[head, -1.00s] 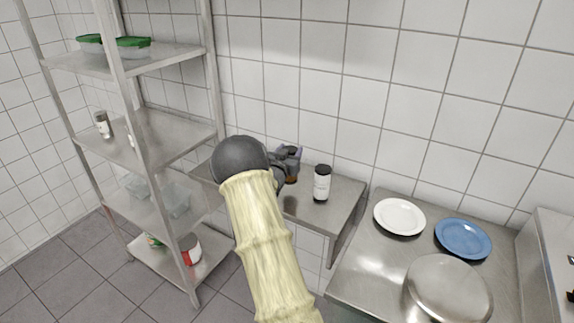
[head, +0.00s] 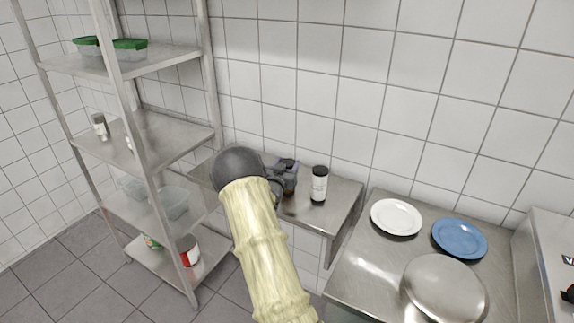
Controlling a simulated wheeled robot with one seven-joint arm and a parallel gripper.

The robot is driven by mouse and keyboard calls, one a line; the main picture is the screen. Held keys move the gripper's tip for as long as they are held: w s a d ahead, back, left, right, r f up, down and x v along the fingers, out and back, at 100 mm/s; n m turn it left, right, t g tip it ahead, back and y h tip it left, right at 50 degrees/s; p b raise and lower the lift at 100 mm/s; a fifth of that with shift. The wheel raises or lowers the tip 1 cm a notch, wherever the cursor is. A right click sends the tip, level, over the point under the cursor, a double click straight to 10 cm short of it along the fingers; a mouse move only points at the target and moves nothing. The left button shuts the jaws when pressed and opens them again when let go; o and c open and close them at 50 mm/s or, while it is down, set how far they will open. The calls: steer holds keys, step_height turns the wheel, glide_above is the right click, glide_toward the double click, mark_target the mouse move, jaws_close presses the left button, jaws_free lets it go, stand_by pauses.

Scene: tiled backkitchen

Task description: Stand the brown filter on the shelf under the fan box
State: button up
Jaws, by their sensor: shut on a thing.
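My gripper (head: 286,174) is above the steel wall shelf (head: 340,194), with its far side partly hidden by my arm. It is shut on a small dark thing with a black top (head: 287,162) and a brownish lower part, upright as far as I can see. This looks like a small bottle or jar; I cannot tell whether it is the brown filter. Whether its base touches the shelf is hidden. No fan box is in view.
A white-labelled jar with a black lid (head: 319,185) stands on the shelf just right of my gripper. A steel rack (head: 150,135) with tubs stands left. A white plate (head: 397,217), a blue plate (head: 460,239) and a round metal lid (head: 445,290) lie on the counter at right.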

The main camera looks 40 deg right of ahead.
steer(key=o, duration=1.3)
steer(key=shift+o, duration=0.2)
steer(key=shift+w+a, duration=0.1)
steer(key=shift+f, duration=0.1)
steer(key=shift+d, duration=0.2)
steer(key=b+v, duration=0.2)
steer(key=v, duration=1)
steer(key=shift+a, duration=0.2)
